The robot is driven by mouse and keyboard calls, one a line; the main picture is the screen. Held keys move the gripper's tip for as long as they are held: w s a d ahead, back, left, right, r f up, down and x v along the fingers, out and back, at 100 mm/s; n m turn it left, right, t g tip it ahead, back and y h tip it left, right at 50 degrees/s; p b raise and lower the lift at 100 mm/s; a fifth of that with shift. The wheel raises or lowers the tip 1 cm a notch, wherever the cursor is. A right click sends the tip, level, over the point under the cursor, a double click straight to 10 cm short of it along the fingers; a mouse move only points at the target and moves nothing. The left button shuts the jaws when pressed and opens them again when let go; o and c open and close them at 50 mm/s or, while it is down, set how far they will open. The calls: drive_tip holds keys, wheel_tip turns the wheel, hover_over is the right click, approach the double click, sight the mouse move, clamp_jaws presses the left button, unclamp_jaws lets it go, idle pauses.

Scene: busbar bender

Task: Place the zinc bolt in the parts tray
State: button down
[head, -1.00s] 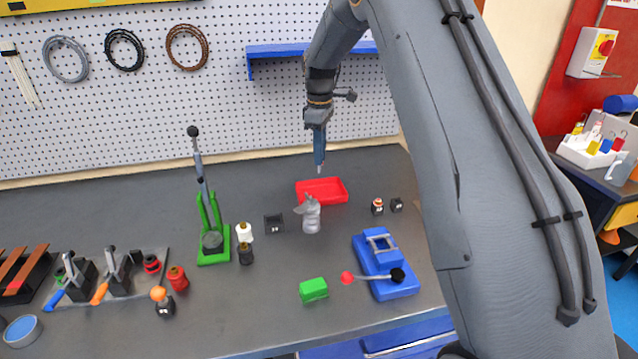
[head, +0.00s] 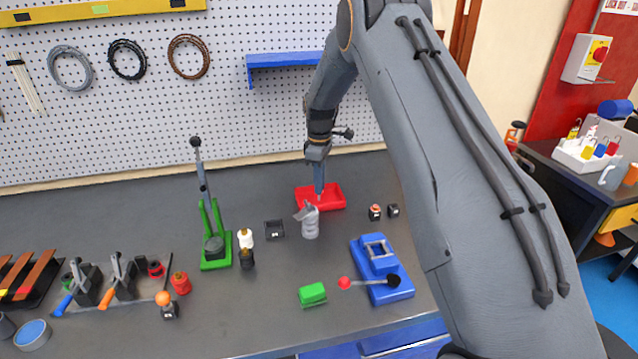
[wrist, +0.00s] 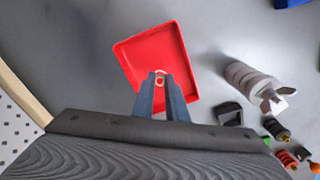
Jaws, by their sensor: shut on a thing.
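The red parts tray (head: 333,203) lies on the grey bench near the back, and it fills the middle of the wrist view (wrist: 129,56). My gripper (head: 319,193) points down over the tray; its blue-grey fingers also show in the wrist view (wrist: 160,84). The fingers are shut on a small pale ring-ended piece (wrist: 159,76), likely the zinc bolt, seen over the tray floor. Most of it is hidden between the fingers. I cannot tell whether it touches the tray floor.
A grey cylindrical part (head: 310,224) stands just in front of the tray. A small black box (head: 274,230) is left of it, small black parts (head: 375,212) are to the right, and a blue device (head: 382,268) is nearer the front. A green lever tool (head: 214,240) stands left.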

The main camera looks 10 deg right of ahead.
drive_tip(key=c, duration=1.8)
unclamp_jaws()
drive_tip(key=shift+o, duration=0.2)
wheel_tip(320, 180, up, 12)
drive_tip(key=b, duration=0.4)
drive_tip(key=shift+r, duration=0.1)
